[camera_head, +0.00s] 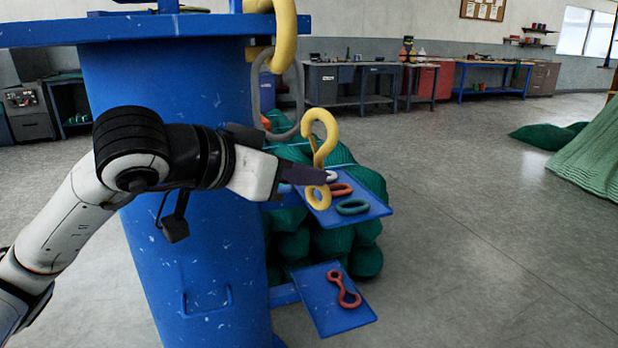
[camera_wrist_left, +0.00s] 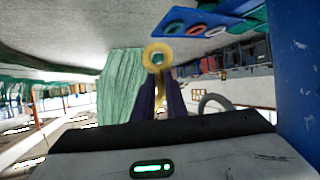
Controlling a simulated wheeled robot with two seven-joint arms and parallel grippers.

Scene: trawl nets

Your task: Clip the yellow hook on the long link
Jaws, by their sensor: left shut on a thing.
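The yellow hook (camera_head: 329,124) is upright in my left gripper (camera_head: 314,176), with its curved end up and its round eye below the fingers. In the left wrist view, the fingers (camera_wrist_left: 161,98) are shut on its shank and the eye (camera_wrist_left: 157,46) shows beyond them. The long link (camera_head: 256,96) is a grey loop hanging beside the blue post, under a larger yellow hook (camera_head: 286,38). The held hook is apart from it, to its right and lower in the head picture. The link also shows partly in the left wrist view (camera_wrist_left: 202,103). My right gripper is not in view.
A blue post (camera_head: 180,250) stands close by my left arm. An upper blue tray (camera_head: 376,184) holds grey, orange and green rings under the gripper. A lower tray (camera_head: 330,322) holds a red link (camera_head: 343,290).

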